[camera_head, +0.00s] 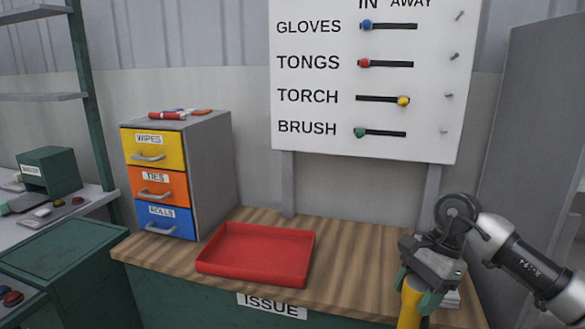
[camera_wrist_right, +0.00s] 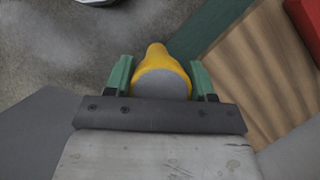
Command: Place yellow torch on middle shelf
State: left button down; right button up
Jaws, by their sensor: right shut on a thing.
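The yellow torch (camera_head: 409,306) is upright in my right gripper (camera_head: 418,285), at the front right edge of the wooden counter in the head view. In the right wrist view the torch (camera_wrist_right: 161,75) sits between the two green fingers of the right gripper (camera_wrist_right: 160,80), its grey round end facing the camera. The right gripper is shut on it. The torch's lower part runs out of the head view. A green rack at the upper left has shelves, one of them a grey shelf (camera_head: 40,97). My left gripper is not in view.
A red tray (camera_head: 255,256) lies empty on the wooden counter (camera_head: 345,265). A drawer cabinet (camera_head: 212,160) stands left of it. A white board (camera_head: 365,100) with sliders stands behind; its TORCH slider (camera_head: 403,101) is at the right. A grey cabinet (camera_head: 535,130) stands at the right.

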jog(key=s+a+f+n+g+h+p, duration=0.1)
jog(key=s+f+n+h, duration=0.1)
jog(key=s+f+n, duration=0.2)
jog(key=s+a+f+n+g+h+p, duration=0.1)
jog(key=s+f+n, duration=0.3)
jog(key=s+n, duration=0.5)
jog(key=shift+s+a+n+g+h+p, duration=0.35)
jog(key=shift+s+a+h, duration=0.3)
jog(key=shift+s, duration=0.5)
